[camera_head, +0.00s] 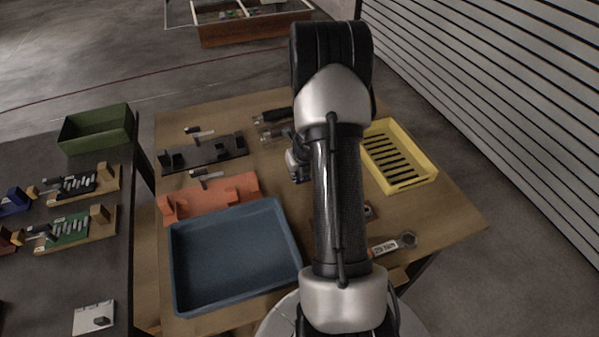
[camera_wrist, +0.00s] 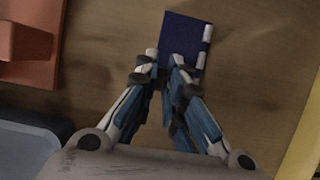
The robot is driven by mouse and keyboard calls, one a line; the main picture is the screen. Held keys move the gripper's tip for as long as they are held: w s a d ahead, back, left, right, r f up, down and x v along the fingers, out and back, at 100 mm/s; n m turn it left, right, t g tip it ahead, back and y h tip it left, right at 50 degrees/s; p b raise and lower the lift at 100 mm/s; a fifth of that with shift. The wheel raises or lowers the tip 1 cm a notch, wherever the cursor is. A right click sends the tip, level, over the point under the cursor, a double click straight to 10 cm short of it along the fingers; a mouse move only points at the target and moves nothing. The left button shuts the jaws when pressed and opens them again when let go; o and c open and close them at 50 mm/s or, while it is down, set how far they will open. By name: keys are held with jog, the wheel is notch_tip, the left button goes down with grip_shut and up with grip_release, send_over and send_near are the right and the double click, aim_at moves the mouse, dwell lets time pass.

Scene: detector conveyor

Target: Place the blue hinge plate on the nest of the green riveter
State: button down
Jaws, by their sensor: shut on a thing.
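The blue hinge plate (camera_wrist: 185,38) is a dark blue rectangle with pale knuckles along its right edge in the wrist view. My gripper (camera_wrist: 165,66) is shut on its near end, and the plate points away from the fingers over bare wood. I cannot tell its height above the table. In the head view my arm hides the plate and most of the gripper. A fixture with a green plate (camera_head: 70,229), silver pins and wooden ends sits on the dark left table. I cannot tell for sure whether it is the green riveter; its nest is not clear.
A green bin (camera_head: 97,130) and a black-plated fixture (camera_head: 80,187) stand on the left table. A gap separates the tables.

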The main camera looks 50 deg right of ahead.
jog(key=shift+r, duration=0.15)
dwell(0.3)
notch_tip(320, 180, up, 20)
jog(key=p, duration=1.8)
jog(key=shift+w+a, duration=0.1)
jog(key=w+a+f+n+g+y+b, duration=0.1)
jog(key=w+a+f+n+y+b, duration=0.15)
jog(key=a+n, duration=0.8)
jog(key=w+a+f+n+g+y+b, duration=0.1)
jog(key=w+a+n+y+b, duration=0.25)
jog(key=a+n, duration=0.75)
jog(key=s+a+n+g+h+b, duration=0.3)
jog(key=s+a+n+g+b, duration=0.2)
jog(key=a+n, duration=0.9)
jog(key=s+r+n+g, duration=0.1)
jog(key=n, duration=0.5)
jog(key=shift+h, duration=0.4)
